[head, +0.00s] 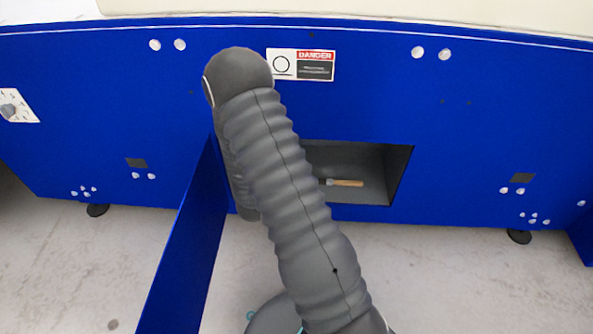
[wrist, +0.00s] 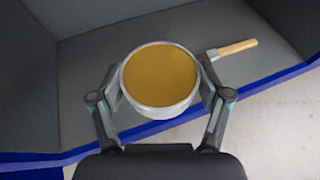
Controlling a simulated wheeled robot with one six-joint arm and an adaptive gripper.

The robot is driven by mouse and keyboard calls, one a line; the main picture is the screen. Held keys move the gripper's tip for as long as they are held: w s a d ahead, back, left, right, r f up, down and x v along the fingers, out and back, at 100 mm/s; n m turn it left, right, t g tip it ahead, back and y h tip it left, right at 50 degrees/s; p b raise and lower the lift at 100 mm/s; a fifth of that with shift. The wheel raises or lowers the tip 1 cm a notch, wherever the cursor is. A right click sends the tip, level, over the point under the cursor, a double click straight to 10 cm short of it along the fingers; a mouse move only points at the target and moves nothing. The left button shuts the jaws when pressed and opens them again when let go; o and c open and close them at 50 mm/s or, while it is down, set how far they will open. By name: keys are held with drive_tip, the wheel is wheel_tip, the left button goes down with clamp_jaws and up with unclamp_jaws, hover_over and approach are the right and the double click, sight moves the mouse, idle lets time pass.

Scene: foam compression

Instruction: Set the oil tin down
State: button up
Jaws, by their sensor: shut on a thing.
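In the wrist view, a round oil tin (wrist: 160,76) with a silvery rim and a yellow-brown top sits between my gripper's fingers. My gripper (wrist: 160,92) is shut on it, with one finger on each side. The tin is over or at the front edge of a grey compartment in the blue machine. I cannot tell whether its base touches the compartment floor. In the head view my arm hides the gripper and the tin.
A brush with a wooden handle (wrist: 238,47) lies on the compartment floor to the right of the tin, and it also shows in the head view (head: 346,183). The grey compartment (head: 375,165) has side walls. An open blue door panel (head: 190,245) stands left of my arm.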

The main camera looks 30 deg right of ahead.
drive_tip(key=w+f, duration=0.2)
drive_tip(key=w, duration=0.1)
drive_tip(key=w+d+f, duration=0.1)
drive_tip(key=w+f, duration=0.1)
drive_tip(key=w, duration=0.2)
drive_tip(key=w+d+f, duration=0.1)
drive_tip(key=w+f, duration=0.1)
drive_tip(key=w, duration=0.1)
drive_tip(key=shift+w+d+f+b, duration=0.25)
drive_tip(key=shift+w+f+b, duration=0.05)
drive_tip(key=shift+w+b, duration=0.05)
drive_tip(key=shift+f, duration=1.95)
drive_tip(key=shift+f+b, duration=0.1)
drive_tip(key=shift+b, duration=0.2)
drive_tip(key=shift+f, duration=0.1)
drive_tip(key=o, duration=1.4)
drive_tip(key=shift+o, duration=0.2)
drive_tip(key=shift+s+a+r, duration=0.1)
drive_tip(key=shift+a+r, duration=0.05)
drive_tip(key=shift+r, duration=0.15)
drive_tip(key=p+v, duration=0.1)
drive_tip(key=v, duration=1)
drive_tip(key=shift+s+a, duration=0.25)
